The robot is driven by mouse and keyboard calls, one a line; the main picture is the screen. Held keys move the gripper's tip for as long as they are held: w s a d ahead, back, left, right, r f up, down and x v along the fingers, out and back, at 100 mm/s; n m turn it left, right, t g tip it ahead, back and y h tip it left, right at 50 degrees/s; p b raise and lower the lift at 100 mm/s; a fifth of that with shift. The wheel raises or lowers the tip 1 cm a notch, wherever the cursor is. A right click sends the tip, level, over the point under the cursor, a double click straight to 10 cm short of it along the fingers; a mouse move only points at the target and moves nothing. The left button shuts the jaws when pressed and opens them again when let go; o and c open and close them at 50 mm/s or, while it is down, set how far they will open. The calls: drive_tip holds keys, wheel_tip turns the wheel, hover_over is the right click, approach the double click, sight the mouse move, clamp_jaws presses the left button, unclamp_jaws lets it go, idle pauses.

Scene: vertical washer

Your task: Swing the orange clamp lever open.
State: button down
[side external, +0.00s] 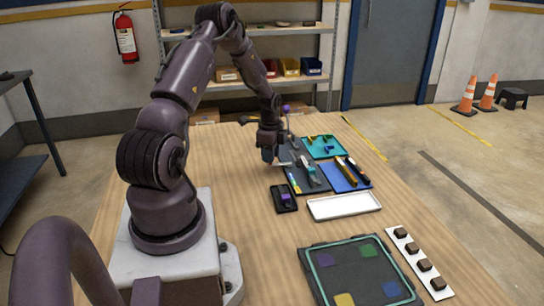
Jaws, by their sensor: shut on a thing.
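My gripper (269,157) points down at the left edge of a dark grey mat (318,184) in the middle of the table. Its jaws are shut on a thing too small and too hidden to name. A thin pale piece shows just below and right of the fingertips. I cannot make out an orange clamp lever; small grey and teal parts (308,170) stand on the mat just right of my gripper. A black fixture (284,198) with a purple piece stands in front of the mat.
A teal tray (335,151) of small parts and a blue tray (337,181) with long tools lie right of the mat. A white tray (345,208), a dark board with coloured squares (360,270) and a white strip of dark blocks lie nearer. The table's left side is clear.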

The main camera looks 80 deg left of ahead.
drive_tip(key=m, duration=0.1)
drive_tip(key=a+m, duration=0.1)
drive_tip(key=m, duration=0.1)
drive_tip(key=a+m, duration=0.1)
drive_tip(key=shift+w+a+m, duration=0.15)
drive_tip(key=shift+w+m, duration=0.15)
drive_tip(key=shift+w+a+m, duration=0.35)
drive_tip(key=shift+a+m, duration=0.1)
drive_tip(key=shift+m, duration=0.6)
drive_tip(key=shift+w+a+m, duration=0.3)
drive_tip(key=shift+a+m, duration=0.1)
drive_tip(key=shift+m, duration=0.65)
drive_tip(key=c, duration=0.9)
unclamp_jaws()
wheel_tip(320, 180, up, 13)
